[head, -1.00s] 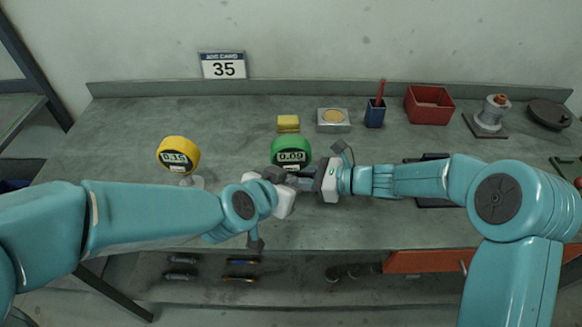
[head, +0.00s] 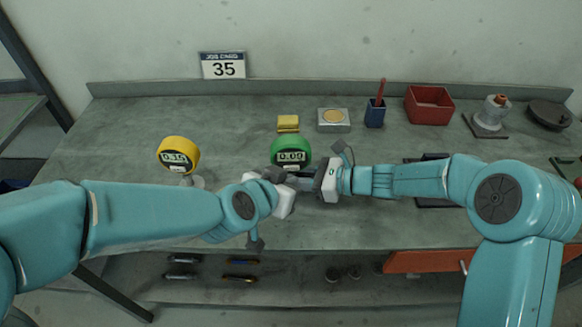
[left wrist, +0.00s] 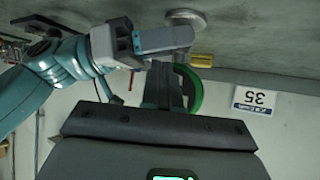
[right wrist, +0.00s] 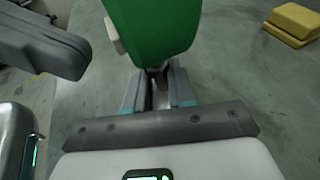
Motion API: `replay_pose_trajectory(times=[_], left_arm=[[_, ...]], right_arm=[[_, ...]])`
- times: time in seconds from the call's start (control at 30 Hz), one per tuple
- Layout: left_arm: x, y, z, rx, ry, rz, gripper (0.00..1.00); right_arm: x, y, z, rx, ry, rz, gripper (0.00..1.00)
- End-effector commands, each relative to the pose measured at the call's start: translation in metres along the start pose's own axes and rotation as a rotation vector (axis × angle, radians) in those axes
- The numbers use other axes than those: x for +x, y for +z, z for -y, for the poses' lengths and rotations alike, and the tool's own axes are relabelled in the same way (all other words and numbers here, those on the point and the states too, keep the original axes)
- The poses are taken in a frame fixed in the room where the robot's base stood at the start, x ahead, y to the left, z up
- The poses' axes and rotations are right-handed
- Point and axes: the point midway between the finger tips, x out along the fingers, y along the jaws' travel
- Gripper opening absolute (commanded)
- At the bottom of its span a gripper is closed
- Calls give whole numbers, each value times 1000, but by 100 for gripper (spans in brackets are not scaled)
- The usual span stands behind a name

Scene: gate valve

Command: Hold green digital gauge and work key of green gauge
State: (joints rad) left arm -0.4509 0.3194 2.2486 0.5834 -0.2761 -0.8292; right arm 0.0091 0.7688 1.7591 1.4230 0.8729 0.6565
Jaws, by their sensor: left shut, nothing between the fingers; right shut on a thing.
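The green digital gauge (head: 291,150) stands at the middle of the bench, its display appearing to read 0.00. My right gripper (head: 309,178) is shut on the gauge's lower part, just below the round head. My left gripper (head: 277,174) is shut and empty, close in front of the gauge's lower left. In the left wrist view its fingers (left wrist: 165,75) partly hide the green rim (left wrist: 190,88); contact with the key cannot be told.
A yellow gauge (head: 178,155) stands to the left. Behind are a yellow block (head: 288,123), a plate with a disc (head: 333,120), a blue cup (head: 375,112) and a red bin (head: 429,105). A job card (head: 223,66) reads 35.

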Motion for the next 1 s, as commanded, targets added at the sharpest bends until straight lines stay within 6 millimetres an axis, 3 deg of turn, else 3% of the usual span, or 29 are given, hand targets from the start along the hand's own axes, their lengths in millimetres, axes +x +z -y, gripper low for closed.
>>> replay_pose_trajectory(times=[1.0], left_arm=[[6, -4, 5, 0, 0, 0, 0]], right_arm=[[0, 0, 0, 0, 0, 0, 7]])
